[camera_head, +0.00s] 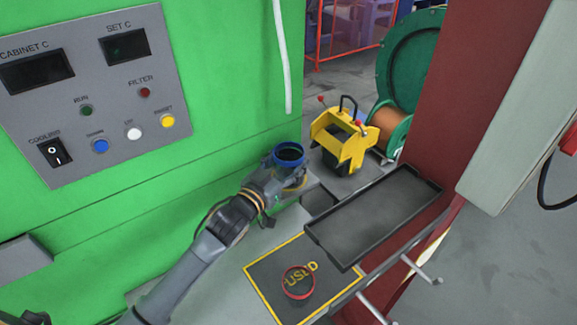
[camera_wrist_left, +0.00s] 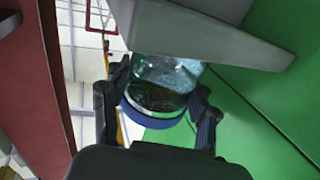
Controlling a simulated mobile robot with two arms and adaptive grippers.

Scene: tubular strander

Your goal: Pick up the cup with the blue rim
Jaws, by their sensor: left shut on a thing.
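The cup with the blue rim (camera_head: 289,154) is between the fingers of my left gripper (camera_head: 287,173), at the far end of the grey worktop near the green cabinet. My left gripper is shut on it. In the left wrist view the clear cup (camera_wrist_left: 168,74) shows with its dark blue rim (camera_wrist_left: 150,120) and dark contents, with a finger on each side. I cannot tell whether the cup's base touches the grey surface (camera_wrist_left: 195,32). My right gripper is not in view.
A red-rimmed cup (camera_head: 298,283) stands on the yellow-bordered USED mat (camera_head: 262,277). A black tray (camera_head: 375,215) lies to its upper right. A yellow device (camera_head: 342,140) stands beyond the blue-rimmed cup. The green cabinet (camera_head: 225,90) and red post (camera_head: 445,110) flank the worktop.

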